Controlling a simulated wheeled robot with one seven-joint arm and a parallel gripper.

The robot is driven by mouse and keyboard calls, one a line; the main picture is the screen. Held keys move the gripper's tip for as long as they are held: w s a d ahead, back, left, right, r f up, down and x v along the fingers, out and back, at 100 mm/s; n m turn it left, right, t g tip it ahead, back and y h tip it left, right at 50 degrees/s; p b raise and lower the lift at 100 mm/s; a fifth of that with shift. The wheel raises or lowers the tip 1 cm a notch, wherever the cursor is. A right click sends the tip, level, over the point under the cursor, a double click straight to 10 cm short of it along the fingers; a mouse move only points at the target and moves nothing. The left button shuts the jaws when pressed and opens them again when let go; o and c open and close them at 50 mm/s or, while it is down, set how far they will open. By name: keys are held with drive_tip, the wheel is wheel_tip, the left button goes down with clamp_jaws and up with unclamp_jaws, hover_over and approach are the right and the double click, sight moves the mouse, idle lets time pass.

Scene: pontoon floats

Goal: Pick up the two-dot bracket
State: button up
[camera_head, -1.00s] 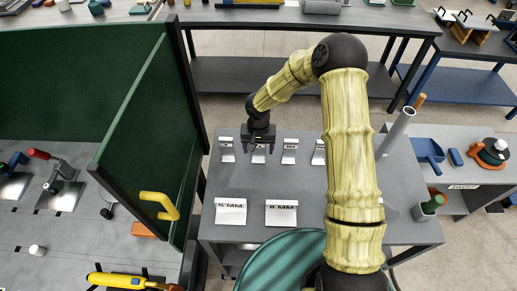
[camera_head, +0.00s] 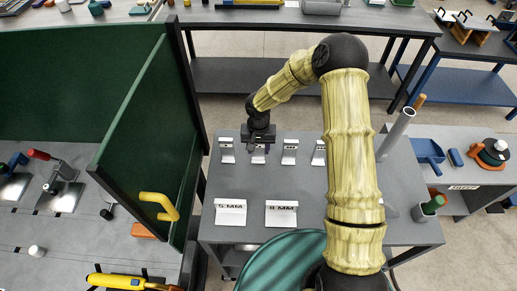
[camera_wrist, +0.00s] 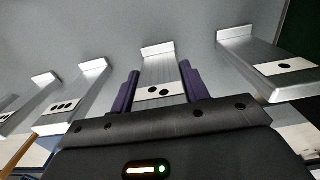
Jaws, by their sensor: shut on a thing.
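The two-dot bracket (camera_wrist: 160,72) is a silver angle piece with a white label bearing two black dots. In the wrist view it stands between the two purple fingers of my gripper (camera_wrist: 159,88), which is shut on it from both sides. In the head view my gripper (camera_head: 258,146) is over the grey table in the back row, and mostly hides this bracket. The one-dot bracket (camera_wrist: 265,65) is to its right in the wrist view, and the three-dot bracket (camera_wrist: 72,100) is to its left. I cannot tell whether the held bracket still touches the table.
The grey table (camera_head: 300,180) also bears a "5 MM" block (camera_head: 230,212) and an "8 MM" block (camera_head: 281,213) at its front. A green door panel (camera_head: 150,130) with a yellow handle stands at left. A tall grey tube (camera_head: 396,132) rises at right. The table's middle is clear.

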wheel_tip(320, 180, up, 10)
drive_tip(key=shift+f+b, duration=0.1)
drive_tip(key=shift+b, duration=1.1)
